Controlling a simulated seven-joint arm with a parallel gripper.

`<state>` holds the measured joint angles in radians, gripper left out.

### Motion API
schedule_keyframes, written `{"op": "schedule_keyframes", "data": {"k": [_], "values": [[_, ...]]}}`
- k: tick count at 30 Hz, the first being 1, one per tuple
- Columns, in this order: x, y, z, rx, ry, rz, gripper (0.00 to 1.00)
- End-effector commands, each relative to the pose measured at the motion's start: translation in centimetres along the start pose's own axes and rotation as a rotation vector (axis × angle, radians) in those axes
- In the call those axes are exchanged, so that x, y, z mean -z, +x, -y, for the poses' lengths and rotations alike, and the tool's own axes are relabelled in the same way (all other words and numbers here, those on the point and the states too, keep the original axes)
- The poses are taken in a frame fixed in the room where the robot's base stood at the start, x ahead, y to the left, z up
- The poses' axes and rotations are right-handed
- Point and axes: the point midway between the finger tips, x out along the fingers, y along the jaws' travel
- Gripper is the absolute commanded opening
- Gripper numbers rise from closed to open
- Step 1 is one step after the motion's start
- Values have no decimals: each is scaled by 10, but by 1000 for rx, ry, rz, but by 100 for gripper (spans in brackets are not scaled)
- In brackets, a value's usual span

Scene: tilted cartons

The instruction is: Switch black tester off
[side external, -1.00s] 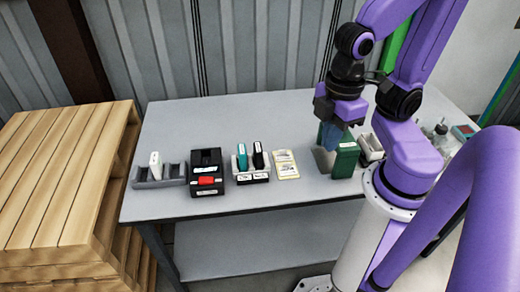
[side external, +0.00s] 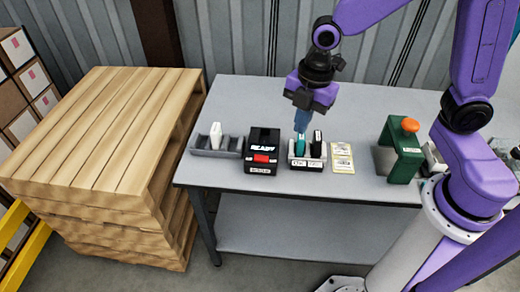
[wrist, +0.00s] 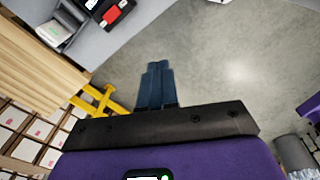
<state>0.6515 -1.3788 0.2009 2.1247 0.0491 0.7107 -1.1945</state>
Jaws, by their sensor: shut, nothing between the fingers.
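The black tester (side external: 252,140) stands on the table, its display lit with "READY". A red switch (side external: 261,158) is on its front, above a white label. The switch's exact position is too small to tell. The tester shows partly at the top of the wrist view (wrist: 121,5), with its red part (wrist: 110,15). My gripper (side external: 300,129) is right of the tester, above the holder with the teal and black items. Its blue fingers (wrist: 156,66) are together with nothing between them.
A grey rack (side external: 228,147) with a white item stands left of the tester. A white holder (side external: 307,162) with a teal item (side external: 300,145) and a black item (side external: 318,141) is right of it.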

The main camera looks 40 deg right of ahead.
Motion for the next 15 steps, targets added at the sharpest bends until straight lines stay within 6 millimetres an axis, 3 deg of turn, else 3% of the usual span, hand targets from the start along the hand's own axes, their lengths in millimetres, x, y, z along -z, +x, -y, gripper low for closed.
{"op": "schedule_keyframes", "data": {"k": [6, 15], "values": [[-16, 28, -56, -23, -228, 2, 0], [-38, 54, -99, -50, -437, 11, 0]]}}
